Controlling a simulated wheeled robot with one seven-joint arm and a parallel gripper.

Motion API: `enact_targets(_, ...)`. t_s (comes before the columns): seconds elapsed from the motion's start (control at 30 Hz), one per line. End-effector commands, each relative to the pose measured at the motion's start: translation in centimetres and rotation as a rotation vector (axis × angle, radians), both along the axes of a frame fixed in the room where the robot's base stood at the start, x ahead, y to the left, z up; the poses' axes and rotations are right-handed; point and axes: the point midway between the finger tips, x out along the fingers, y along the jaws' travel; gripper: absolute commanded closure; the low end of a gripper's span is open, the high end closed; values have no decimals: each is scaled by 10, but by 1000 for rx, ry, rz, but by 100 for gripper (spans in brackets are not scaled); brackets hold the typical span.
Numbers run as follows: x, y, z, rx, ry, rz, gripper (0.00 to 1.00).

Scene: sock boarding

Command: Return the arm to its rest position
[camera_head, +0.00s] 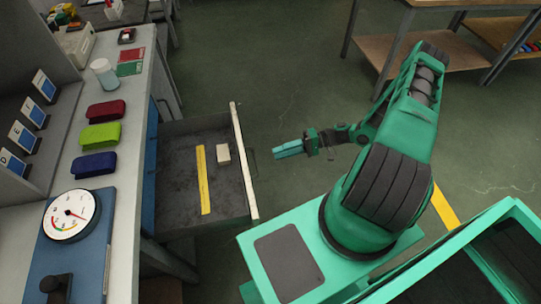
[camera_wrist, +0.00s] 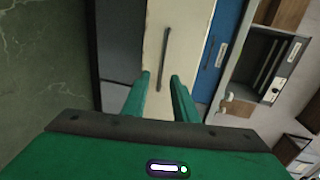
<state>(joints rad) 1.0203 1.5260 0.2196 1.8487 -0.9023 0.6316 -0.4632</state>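My green arm (camera_head: 400,125) is bent above its base, with the forearm reaching left. My gripper (camera_head: 275,152) is held level in front of the pulled-out drawer (camera_head: 240,160), a little to the right of its front panel. In the wrist view my gripper (camera_wrist: 160,77) has its two green fingers apart with nothing between them. Past the fingertips, the pale drawer front (camera_wrist: 155,45) with its dark bar handle (camera_wrist: 164,58) shows; the fingers appear clear of the handle.
The drawer holds a yellow ruler (camera_head: 203,180) and a beige block (camera_head: 223,154). The bench (camera_head: 122,190) at left carries red, green and blue cases, a dial gauge (camera_head: 71,216) and a white cup (camera_head: 103,72). A wooden table (camera_head: 375,55) stands behind my arm. Open floor lies between.

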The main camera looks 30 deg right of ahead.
Motion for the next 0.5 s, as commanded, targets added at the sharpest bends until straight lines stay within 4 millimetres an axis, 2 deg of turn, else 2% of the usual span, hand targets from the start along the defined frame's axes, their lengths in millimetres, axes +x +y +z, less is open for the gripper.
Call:
enact_targets(0.2,-3,-13,3,0,0,0,74)
enact_targets(0.5,-3,-13,3,0,0,0,74)
